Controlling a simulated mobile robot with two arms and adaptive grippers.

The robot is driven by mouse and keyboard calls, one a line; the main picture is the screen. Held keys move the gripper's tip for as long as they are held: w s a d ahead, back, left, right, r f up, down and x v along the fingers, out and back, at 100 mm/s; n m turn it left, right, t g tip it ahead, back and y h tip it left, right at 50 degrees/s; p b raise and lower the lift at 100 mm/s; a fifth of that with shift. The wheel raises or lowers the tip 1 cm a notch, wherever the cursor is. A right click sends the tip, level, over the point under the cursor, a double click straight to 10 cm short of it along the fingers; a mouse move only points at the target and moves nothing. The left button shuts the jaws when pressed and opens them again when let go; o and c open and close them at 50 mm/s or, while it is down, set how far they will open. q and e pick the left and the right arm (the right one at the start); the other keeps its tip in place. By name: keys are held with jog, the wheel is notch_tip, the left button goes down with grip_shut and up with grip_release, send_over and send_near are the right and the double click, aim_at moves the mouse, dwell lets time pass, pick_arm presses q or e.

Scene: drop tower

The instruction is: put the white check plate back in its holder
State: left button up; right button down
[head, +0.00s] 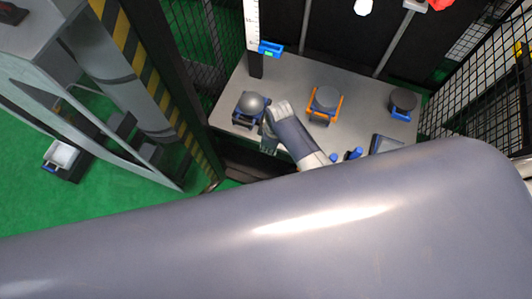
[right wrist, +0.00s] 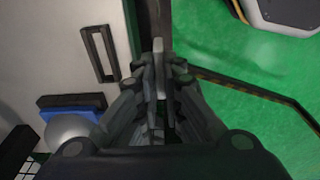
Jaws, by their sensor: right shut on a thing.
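My right gripper (head: 268,146) hangs at the front edge of the grey bench, close to the stand with the grey ball. In the right wrist view its fingers (right wrist: 160,75) are shut on a thin, pale grey plate (right wrist: 159,55), seen nearly edge-on. It looks like the check plate, but its face is hidden. A dark, upright rectangular frame with a narrow slot (right wrist: 100,54) is on the bench left of the fingertips, apart from the plate. I cannot tell whether it is the holder. My left gripper is out of view.
The grey bench (head: 290,80) carries a ball stand (head: 250,107), an orange-framed stand (head: 324,103) and a dark round stand (head: 402,102). A white scale column (head: 252,25) rises behind. Mesh fencing (head: 489,85) closes the right side. My own arm covers the lower picture.

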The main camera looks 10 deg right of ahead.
jog(key=w+d+b, duration=0.1)
jog(key=w+b, duration=0.1)
jog(key=w+d+b, duration=0.1)
jog(key=w, duration=0.1)
jog(key=shift+d+f, duration=0.35)
jog(key=w+b, duration=0.1)
jog(key=w+d+b, duration=0.1)
jog(key=b, duration=0.1)
jog(key=shift+w+d+f, duration=0.1)
jog(key=shift+w+d, duration=0.15)
jog(key=shift+d, duration=0.05)
jog(key=shift+w+d+f+b, duration=0.1)
jog(key=shift+d+b, duration=0.05)
jog(key=shift+b, duration=0.15)
jog(key=shift+f+b, duration=0.5)
jog(key=shift+f, duration=0.4)
jog(key=shift+f, duration=0.15)
jog(key=c, duration=1.7)
grip_release()
jog(key=shift+o, duration=0.2)
